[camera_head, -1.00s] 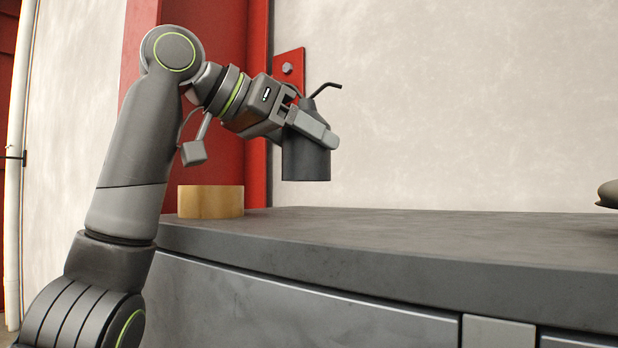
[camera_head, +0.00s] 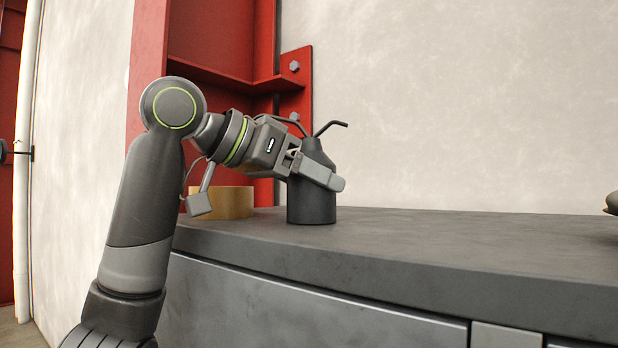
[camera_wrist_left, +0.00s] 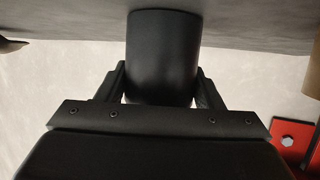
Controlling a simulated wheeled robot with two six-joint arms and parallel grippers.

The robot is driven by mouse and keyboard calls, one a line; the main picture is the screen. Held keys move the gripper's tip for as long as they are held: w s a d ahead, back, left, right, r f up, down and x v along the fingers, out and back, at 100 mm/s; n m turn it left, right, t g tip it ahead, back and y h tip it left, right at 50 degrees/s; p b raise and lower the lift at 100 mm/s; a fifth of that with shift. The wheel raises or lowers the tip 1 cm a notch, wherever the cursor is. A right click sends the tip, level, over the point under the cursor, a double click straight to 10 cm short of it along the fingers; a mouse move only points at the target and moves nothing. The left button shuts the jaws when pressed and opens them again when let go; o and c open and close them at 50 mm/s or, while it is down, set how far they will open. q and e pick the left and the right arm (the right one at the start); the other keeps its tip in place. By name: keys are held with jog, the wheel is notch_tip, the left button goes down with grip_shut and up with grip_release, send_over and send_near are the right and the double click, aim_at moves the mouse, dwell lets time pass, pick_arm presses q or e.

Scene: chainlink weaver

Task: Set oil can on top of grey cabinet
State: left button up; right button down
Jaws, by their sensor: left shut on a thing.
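The dark oil can (camera_head: 312,207) with its thin bent spout is upright at the left end of the grey cabinet (camera_head: 430,246). Its base looks to be at the cabinet's top surface; I cannot tell for sure whether it bears on it. My left gripper (camera_head: 322,172) is shut on the can's body from the left side. In the left wrist view the oil can (camera_wrist_left: 162,55) stands between the two fingers, with the cabinet top (camera_wrist_left: 255,30) close at its base. My right gripper is not in view.
A tan roll (camera_head: 236,202) sits on the cabinet top, left of the can and partly behind my wrist. A red steel column (camera_head: 215,45) and a pale wall (camera_head: 470,100) stand behind. A dark object (camera_head: 612,202) shows at the right edge. The top's middle is clear.

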pick_arm(q)
jog(key=o, duration=0.7)
jog(key=shift+f, duration=0.2)
jog(key=o, duration=0.4)
jog(key=shift+w, duration=0.15)
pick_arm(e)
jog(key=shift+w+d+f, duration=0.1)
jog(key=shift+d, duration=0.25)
pick_arm(q)
jog(key=shift+o, duration=0.2)
jog(key=shift+r, duration=0.2)
jog(key=shift+a, duration=0.15)
jog(key=b+v, duration=0.5)
jog(key=v, duration=0.6)
jog(key=shift+s+a+r+b, duration=0.2)
jog(key=shift+s+r+b, duration=0.05)
jog(key=shift+s+b, duration=0.05)
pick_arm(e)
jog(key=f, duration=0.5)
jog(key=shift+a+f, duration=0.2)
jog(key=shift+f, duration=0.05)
